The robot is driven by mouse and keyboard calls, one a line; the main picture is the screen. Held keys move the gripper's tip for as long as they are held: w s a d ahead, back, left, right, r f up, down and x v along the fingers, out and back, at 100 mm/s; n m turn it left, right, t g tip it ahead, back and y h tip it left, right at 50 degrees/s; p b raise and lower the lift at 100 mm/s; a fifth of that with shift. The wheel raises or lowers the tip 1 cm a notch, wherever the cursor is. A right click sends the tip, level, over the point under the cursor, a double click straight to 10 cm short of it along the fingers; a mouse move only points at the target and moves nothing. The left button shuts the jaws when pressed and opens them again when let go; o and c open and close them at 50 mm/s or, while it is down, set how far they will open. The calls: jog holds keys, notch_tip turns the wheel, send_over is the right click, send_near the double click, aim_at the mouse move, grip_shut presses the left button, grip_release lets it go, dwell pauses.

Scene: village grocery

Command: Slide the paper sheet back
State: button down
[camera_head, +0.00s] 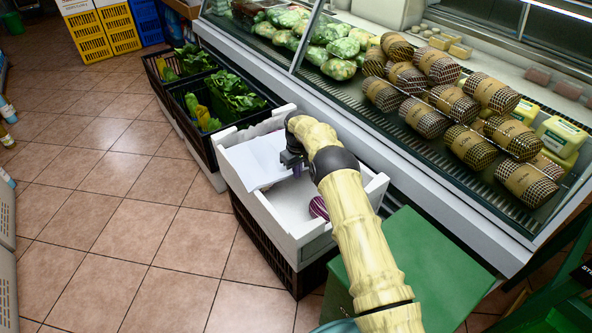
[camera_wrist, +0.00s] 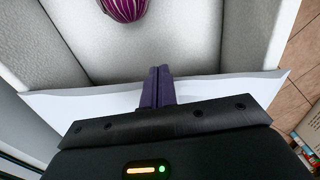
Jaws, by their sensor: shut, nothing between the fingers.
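The white paper sheet (camera_head: 254,163) lies over the far-left part of a white crate (camera_head: 293,245). In the wrist view the sheet (camera_wrist: 75,112) spans the crate, its corners reaching over both side walls. A purple cabbage (camera_head: 318,207) shows in the uncovered part of the crate, and at the top of the wrist view (camera_wrist: 124,9). My gripper (camera_head: 297,169) is at the sheet's edge inside the crate. Its purple fingers (camera_wrist: 160,72) are shut with nothing held, pointing toward the uncovered part. I cannot tell whether they touch the sheet. What lies under the sheet is hidden.
The white crate stands on a black crate (camera_head: 268,238). Black crates of greens (camera_head: 220,100) stand beyond it. A glass-fronted display case (camera_head: 345,118) with netted produce runs along the right. A green box top (camera_head: 425,262) is nearer me. Tiled floor on the left is open.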

jog(key=s+d+r+m+p, duration=0.15)
jog(key=s+d+r, duration=0.25)
jog(key=r, duration=0.5)
jog(key=s+d+r+p, duration=0.3)
jog(key=s+r, duration=0.2)
jog(key=r, duration=0.4)
jog(key=s+d+r+m+t, duration=0.1)
jog(key=s+d+r+m, duration=0.1)
jog(key=s, duration=0.8)
jog(key=s+d+r+m, duration=0.2)
jog(key=s+d, duration=0.3)
jog(key=s, duration=0.4)
jog(key=s+d+r+m+t, duration=0.1)
jog(key=s+d+r+m, duration=0.1)
jog(key=s, duration=0.8)
jog(key=shift+s+d+r+t, duration=0.3)
jog(key=shift+d+r, duration=0.25)
jog(key=shift+d, duration=0.4)
